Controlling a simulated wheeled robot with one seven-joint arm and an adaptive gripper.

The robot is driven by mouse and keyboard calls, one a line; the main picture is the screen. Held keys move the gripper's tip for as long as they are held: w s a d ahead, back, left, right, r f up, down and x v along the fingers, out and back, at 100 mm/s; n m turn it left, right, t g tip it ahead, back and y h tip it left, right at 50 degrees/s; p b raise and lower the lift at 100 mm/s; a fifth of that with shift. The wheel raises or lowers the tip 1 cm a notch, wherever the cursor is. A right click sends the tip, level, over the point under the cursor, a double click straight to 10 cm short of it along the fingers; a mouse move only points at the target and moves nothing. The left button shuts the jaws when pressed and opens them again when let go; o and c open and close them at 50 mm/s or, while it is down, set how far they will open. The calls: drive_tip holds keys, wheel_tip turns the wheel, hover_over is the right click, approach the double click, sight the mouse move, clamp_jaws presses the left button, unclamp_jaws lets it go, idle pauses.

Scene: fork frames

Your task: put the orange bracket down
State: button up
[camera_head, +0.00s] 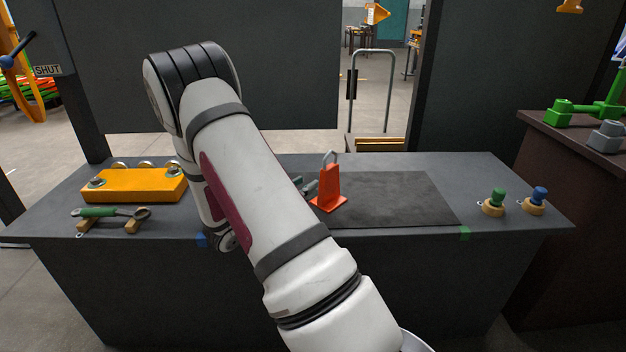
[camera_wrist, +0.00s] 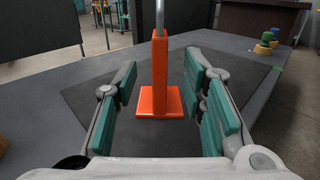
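The orange bracket (camera_head: 329,187) stands upright on the dark mat (camera_head: 400,200) on the grey bench, with a grey metal loop or rod at its top. In the wrist view the bracket (camera_wrist: 160,78) shows its flat square base resting on the mat (camera_wrist: 215,125). My gripper (camera_wrist: 168,95) is open, with teal finger pads on both sides of the bracket and a clear gap on each side. In the head view my arm hides most of the gripper; only a small part of the fingers (camera_head: 309,183) shows just left of the bracket.
A yellow block (camera_head: 133,186) with metal rings and a green-handled tool (camera_head: 100,212) on wooden rests lie at the left. A green-topped knob (camera_head: 495,200) and a blue-topped knob (camera_head: 537,198) stand at the right. The mat right of the bracket is clear.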

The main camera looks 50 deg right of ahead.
drive_tip(key=s+a+r+m+g+y, duration=0.5)
drive_tip(key=s+a+r+m+y, duration=0.2)
drive_tip(key=s+a+r+m, duration=0.55)
drive_tip(key=s+a+m+t+y, duration=0.2)
drive_tip(key=s+a+y, duration=0.3)
drive_tip(key=s+a, duration=0.3)
drive_tip(key=s+a+r+m+t+y, duration=0.1)
drive_tip(key=s+a+m+t+y, duration=0.2)
drive_tip(key=a, duration=1.1)
drive_tip(key=s+t+y, duration=0.1)
drive_tip(key=s+y, duration=0.2)
drive_tip(key=s, duration=0.2)
drive_tip(key=shift+s+r+t, duration=0.25)
drive_tip(key=shift+s+t, duration=0.15)
wheel_tip(320, 180, up, 24)
drive_tip(key=t+p, duration=0.3)
drive_tip(key=p, duration=1.9)
drive_tip(key=shift+t, duration=0.3)
